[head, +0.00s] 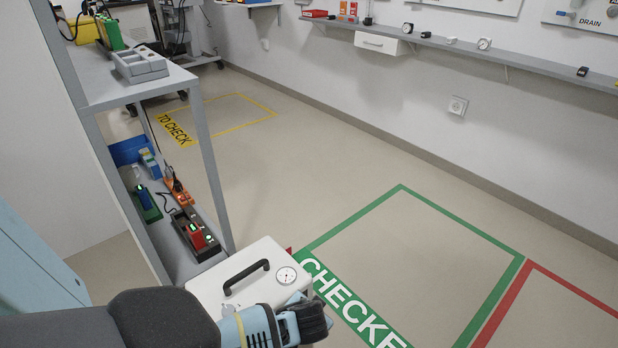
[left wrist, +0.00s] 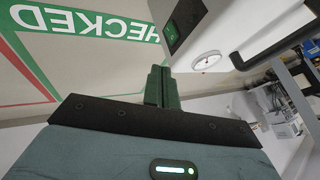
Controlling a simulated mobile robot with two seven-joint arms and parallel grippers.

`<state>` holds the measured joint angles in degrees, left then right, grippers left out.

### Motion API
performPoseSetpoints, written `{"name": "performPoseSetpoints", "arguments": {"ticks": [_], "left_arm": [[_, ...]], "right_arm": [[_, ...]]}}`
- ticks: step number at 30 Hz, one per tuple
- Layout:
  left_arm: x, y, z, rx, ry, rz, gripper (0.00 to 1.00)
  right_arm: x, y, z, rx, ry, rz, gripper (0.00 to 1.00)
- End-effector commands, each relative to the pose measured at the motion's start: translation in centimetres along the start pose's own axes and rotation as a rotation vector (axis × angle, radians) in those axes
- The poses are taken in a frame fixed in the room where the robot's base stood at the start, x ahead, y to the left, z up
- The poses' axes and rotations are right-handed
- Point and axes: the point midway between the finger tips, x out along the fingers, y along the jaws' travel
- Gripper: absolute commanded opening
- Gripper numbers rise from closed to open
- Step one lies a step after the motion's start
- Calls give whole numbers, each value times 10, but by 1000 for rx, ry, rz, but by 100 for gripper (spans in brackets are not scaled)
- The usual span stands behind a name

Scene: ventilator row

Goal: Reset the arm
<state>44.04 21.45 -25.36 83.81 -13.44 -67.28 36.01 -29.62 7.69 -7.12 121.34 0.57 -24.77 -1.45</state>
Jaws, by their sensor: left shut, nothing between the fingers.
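My left arm comes in from the lower left of the head view. My left gripper (head: 316,322) is in front of a white device (head: 222,294) with a black handle (head: 246,275) and a round gauge (head: 286,275). In the left wrist view the two dark fingers (left wrist: 162,86) are together with nothing between them. The white device (left wrist: 232,28) and its gauge (left wrist: 206,60) show just beyond them; I cannot tell whether the fingers touch it. My right gripper is in neither view.
A grey shelf rack (head: 205,180) with chargers and tools stands at the left. A green-outlined floor area (head: 400,187) marked CHECKED adjoins a red outline (head: 530,264). A yellow area (head: 175,131) reads TO CHECK. A wall shelf (head: 480,47) runs at the back. The floor inside the outlines is clear.

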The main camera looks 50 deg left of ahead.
Motion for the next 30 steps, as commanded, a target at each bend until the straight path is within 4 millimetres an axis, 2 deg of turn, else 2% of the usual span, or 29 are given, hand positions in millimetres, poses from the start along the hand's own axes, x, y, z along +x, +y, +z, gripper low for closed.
{"name": "performPoseSetpoints", "arguments": {"ticks": [16, 19, 23, 26, 30], "left_arm": [[0, 0, 0, 0, -1, 0, 0], [-1, 4, 8, 7, -5, 14, 0], [-6, 24, 46, 40, -21, 84, 0], [-18, 45, 91, 73, -36, 173, 0], [-45, 69, 155, 107, -43, 299, 0]], "right_arm": [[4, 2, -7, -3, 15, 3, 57], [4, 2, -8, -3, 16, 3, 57], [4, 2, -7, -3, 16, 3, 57], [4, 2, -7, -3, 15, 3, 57], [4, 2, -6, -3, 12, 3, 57]]}}
